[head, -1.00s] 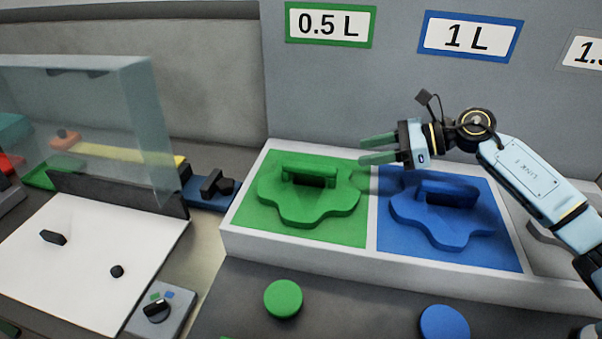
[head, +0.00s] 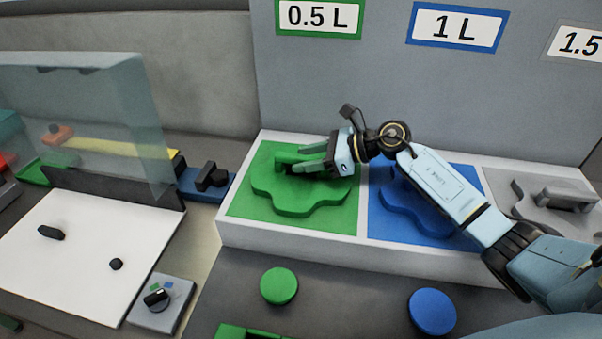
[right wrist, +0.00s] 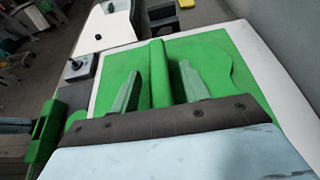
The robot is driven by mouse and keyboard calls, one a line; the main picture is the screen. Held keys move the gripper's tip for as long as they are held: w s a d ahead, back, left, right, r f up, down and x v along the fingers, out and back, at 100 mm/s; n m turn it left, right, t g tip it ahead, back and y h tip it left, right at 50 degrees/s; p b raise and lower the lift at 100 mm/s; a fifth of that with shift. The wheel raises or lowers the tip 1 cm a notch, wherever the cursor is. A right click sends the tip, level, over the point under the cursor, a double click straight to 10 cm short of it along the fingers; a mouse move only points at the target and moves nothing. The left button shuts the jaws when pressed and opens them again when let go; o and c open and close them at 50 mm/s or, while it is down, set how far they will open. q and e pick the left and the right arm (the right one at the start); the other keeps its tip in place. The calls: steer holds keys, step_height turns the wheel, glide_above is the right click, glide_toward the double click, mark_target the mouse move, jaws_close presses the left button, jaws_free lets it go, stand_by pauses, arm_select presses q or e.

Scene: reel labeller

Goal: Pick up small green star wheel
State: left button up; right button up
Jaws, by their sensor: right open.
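The green star wheel (head: 297,202) lies flat on a green panel in the left bay of a white-edged tray (head: 300,241), below the 0.5 L sign. Its raised handle is partly hidden by my right gripper (head: 306,160) in the head view. In the right wrist view the handle (right wrist: 160,75) of the wheel stands between the two green fingers of the right gripper (right wrist: 158,82). The fingers are open with space on both sides of the handle. My left gripper is not in view.
A blue star wheel (head: 408,212) lies in the middle bay, partly behind my right arm, and a grey one (head: 535,206) in the right bay. Green (head: 279,286) and blue (head: 432,311) round knobs stand in front. A clear guard (head: 85,125) rises at left.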

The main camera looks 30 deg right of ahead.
steer(key=shift+c, duration=0.4)
jaws_close()
steer(key=shift+r, duration=0.1)
stand_by(0.9)
